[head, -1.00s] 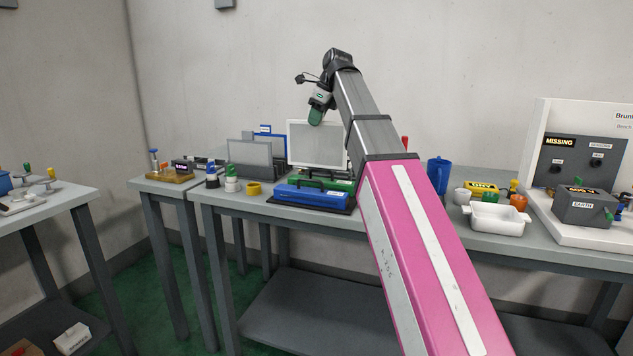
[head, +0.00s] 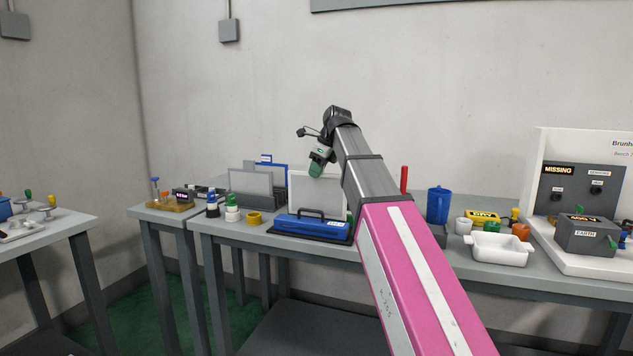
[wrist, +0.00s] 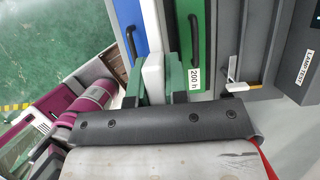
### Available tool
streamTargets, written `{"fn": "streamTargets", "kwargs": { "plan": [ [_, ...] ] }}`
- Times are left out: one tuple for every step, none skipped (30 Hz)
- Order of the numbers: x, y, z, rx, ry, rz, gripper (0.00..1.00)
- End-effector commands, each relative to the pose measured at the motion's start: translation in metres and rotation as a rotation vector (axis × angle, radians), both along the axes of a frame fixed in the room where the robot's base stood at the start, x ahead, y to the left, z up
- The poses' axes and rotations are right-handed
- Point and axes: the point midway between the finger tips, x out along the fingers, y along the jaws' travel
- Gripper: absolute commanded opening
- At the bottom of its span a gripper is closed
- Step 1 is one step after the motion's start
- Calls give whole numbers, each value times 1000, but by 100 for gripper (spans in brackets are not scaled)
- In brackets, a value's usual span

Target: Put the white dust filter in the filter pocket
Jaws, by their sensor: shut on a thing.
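The white dust filter (head: 318,195) is an upright, thin pale panel. My gripper (head: 318,166) is shut on its top edge. In the wrist view, the white filter (wrist: 153,75) is pinched between my gripper's two green fingers (wrist: 157,85). The filter stands over the bench, behind a blue case (head: 312,226) with a black handle. In the wrist view, it lies between the blue case (wrist: 127,28) and a green case (wrist: 194,45). The filter's lower edge is hidden behind the blue case. I cannot tell the filter pocket for certain or whether the filter is inside it.
A grey panel (head: 250,184) and a blue panel (head: 276,173) stand in a rack left of the filter. A blue jug (head: 438,204) and white tray (head: 498,249) are to the right.

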Motion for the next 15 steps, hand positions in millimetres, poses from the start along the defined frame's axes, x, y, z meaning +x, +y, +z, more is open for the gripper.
{"fn": "streamTargets", "kwargs": {
  "plan": [
    [-1, 0, -7, -1, 1, 0, 0],
    [-1, 0, -12, 0, 1, -1, 0],
    [-1, 0, -18, 0, 1, -1, 0],
    [-1, 0, -22, 0, 2, -1, 0],
    [-1, 0, -25, 0, 2, -1, 0],
    [-1, 0, -28, 0, 1, -1, 0],
    [-1, 0, -29, 0, 0, -1, 0],
    [0, 0, -30, 0, 0, -1, 0],
    [0, 0, -30, 0, 0, 0, 0],
    [0, 0, -29, 0, 0, 0, 0],
    [0, 0, -29, 0, 0, 0, 0],
    [0, 0, -29, 0, 0, 0, 0],
    [0, 0, -29, 0, 0, 0, 0],
    [0, 0, -29, 0, 0, 0, 0],
    [0, 0, -30, 0, 0, 0, 0]
  ]
}}
